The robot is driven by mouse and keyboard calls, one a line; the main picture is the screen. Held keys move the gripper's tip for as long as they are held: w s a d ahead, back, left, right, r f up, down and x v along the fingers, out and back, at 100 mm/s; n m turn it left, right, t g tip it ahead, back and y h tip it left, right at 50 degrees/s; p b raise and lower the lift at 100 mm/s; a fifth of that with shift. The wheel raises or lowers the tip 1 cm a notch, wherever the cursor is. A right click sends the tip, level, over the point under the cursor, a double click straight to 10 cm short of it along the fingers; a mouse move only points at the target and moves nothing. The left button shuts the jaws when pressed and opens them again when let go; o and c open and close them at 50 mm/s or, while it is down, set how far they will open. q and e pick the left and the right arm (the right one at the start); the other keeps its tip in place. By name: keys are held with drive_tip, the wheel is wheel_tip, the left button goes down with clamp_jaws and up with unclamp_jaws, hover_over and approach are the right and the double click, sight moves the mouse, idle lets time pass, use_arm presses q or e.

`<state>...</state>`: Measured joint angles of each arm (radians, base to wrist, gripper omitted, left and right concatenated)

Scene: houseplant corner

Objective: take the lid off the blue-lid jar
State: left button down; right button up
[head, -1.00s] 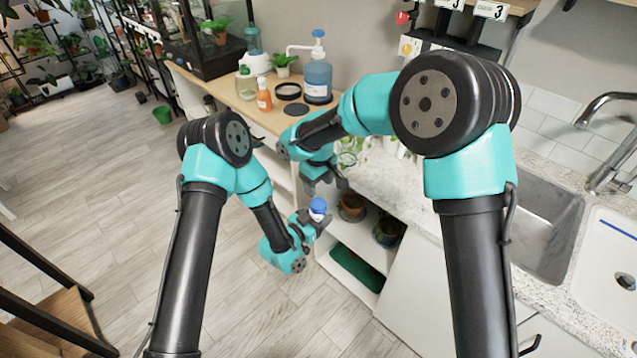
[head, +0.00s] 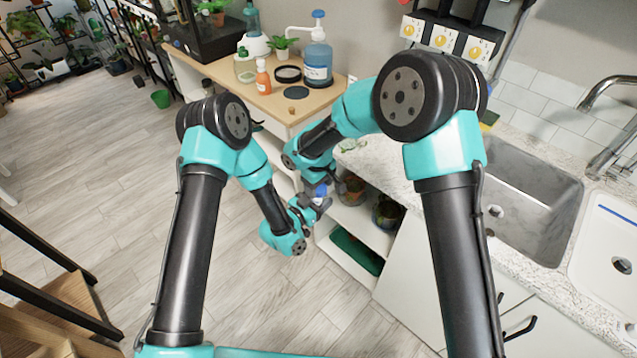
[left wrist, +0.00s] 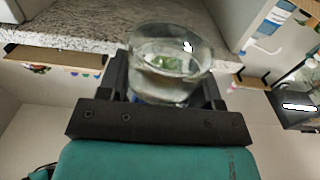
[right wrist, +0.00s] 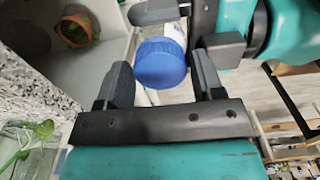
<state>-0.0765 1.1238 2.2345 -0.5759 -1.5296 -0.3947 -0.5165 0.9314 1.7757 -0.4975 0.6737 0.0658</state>
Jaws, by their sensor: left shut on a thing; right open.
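The jar is clear, with a blue lid (head: 321,190). My left gripper (head: 312,207) is shut on the jar and holds it in the air in front of the low shelves. In the left wrist view the glass jar (left wrist: 168,85) sits between the fingers; its lid is mostly hidden there. My right gripper (right wrist: 163,80) is open. In the right wrist view the blue lid (right wrist: 160,63) lies between and just past its fingertips, with a gap on both sides. In the head view my right gripper (head: 318,178) is right above the lid, partly hidden by its arm.
A wooden counter (head: 245,95) at the back bears a blue pump bottle (head: 318,65), an orange bottle (head: 263,80) and a black ring (head: 288,74). Potted plants stand on the shelf (head: 360,215) beside the grippers. A sink (head: 530,205) is at the right.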

drive_tip(key=shift+c, duration=0.2)
drive_tip(key=c, duration=0.7)
drive_tip(key=n, duration=0.3)
drive_tip(key=shift+r, duration=1.2)
idle(0.5)
drive_tip(key=shift+r, duration=1.95)
